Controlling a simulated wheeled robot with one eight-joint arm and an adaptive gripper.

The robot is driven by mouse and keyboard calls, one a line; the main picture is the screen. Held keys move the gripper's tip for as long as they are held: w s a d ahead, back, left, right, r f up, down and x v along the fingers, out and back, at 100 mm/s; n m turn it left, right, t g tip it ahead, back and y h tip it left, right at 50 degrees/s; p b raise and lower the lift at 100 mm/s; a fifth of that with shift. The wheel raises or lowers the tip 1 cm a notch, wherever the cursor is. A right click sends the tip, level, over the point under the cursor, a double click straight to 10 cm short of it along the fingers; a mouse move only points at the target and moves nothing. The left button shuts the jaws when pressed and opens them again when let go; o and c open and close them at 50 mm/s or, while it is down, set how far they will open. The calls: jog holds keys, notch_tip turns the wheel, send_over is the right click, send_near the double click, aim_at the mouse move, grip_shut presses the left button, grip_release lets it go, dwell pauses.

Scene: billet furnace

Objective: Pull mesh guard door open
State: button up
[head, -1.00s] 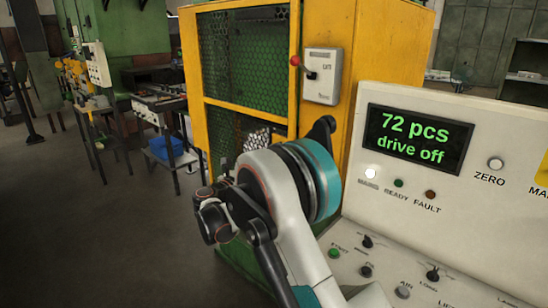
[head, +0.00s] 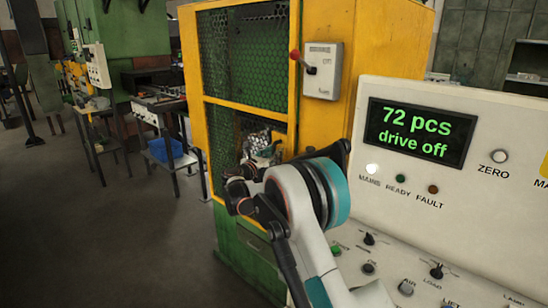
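The mesh guard door (head: 246,104) has a yellow frame with dark mesh panels on the front of the yellow machine. It looks closed; no gap shows along its frame. My arm reaches up from the bottom and covers the door's lower right part. My gripper (head: 266,154) seems to be the small grey and dark shape just beyond my wrist, in front of the lower mesh. Its fingers are too small and hidden to read, and I cannot tell whether it touches the door. No door handle shows clearly.
A grey switch box (head: 322,72) with a red-knobbed lever sits right of the door. The control console (head: 458,205) fills the right; its display reads "72 pcs" and "drive off". A work table (head: 160,103) and blue bin (head: 165,149) stand left. Floor in front-left is clear.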

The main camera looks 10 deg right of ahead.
jog(key=shift+w+d, duration=0.25)
jog(key=shift+c, duration=0.6)
grip_shut()
jog(key=shift+a, duration=0.1)
